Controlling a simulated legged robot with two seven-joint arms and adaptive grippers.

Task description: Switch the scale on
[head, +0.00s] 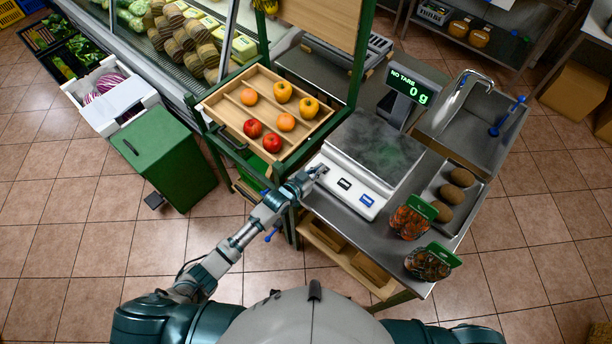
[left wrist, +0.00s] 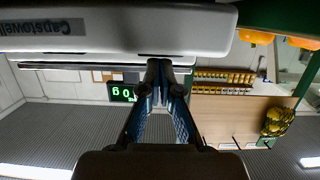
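The scale (head: 372,150) stands on a steel counter, with a grey weighing plate and a white front panel. The panel has a black button (head: 344,184) and a blue button (head: 367,200). Its display (head: 408,86) on a post is lit and reads "NO TARE 0 g". My left gripper (head: 318,171) is at the panel's left end, left of the black button; I cannot tell if it touches. In the left wrist view the scale's white body (left wrist: 150,28) is close to the fingertips (left wrist: 161,70), which are together and empty. The display (left wrist: 122,93) shows there inverted. My right gripper is not seen.
A wooden tray (head: 218,112) of fruit stands left of the scale. Packaged goods (head: 412,216) and brown produce (head: 451,193) lie to its right. A sink with a tap (head: 466,86) is behind right. A green bin (head: 165,160) stands on the left floor.

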